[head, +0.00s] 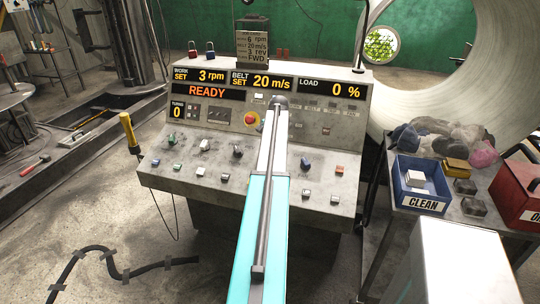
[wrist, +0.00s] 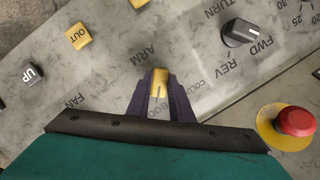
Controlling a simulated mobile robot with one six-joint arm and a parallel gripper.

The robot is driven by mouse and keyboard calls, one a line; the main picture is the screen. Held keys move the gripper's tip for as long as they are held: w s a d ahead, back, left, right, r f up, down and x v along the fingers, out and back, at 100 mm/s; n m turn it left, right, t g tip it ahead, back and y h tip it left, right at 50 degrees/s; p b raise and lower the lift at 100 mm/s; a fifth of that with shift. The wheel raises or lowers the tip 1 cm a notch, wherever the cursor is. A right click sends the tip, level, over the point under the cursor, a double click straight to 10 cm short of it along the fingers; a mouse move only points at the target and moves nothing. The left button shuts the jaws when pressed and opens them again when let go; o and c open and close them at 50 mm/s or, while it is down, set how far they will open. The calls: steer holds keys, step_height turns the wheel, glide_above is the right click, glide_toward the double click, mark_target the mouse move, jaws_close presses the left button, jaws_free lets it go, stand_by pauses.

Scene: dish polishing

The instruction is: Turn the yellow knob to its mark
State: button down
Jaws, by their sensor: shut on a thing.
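The yellow knob (wrist: 160,78) shows in the wrist view on the grey panel, with a short dark line on its face. My gripper (wrist: 158,88) has its two dark purple fingers closed on the knob's left and right sides. Printed words ARM, COLUMN and a partly covered third word stand around the knob; ARM lies to its upper left. I cannot tell which mark the dark line meets. In the head view my arm reaches over the console (head: 215,140) and hides the knob and fingers.
A black FWD/REV knob (wrist: 240,33) stands to the right, and a red emergency button (wrist: 296,121) at lower right. Displays show READY (head: 207,91), 3 rpm and 20 m/s. A sign (head: 254,49) reads 6 rpm.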

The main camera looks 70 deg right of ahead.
steer(key=shift+s+d+r, duration=0.1)
steer(key=shift+d, duration=0.05)
steer(key=c, duration=1.7)
jaws_free()
steer(key=shift+o, duration=0.6)
steer(key=b+v, duration=0.3)
steer(key=v, duration=1)
steer(key=shift+r, duration=0.35)
steer(key=shift+a, duration=0.2)
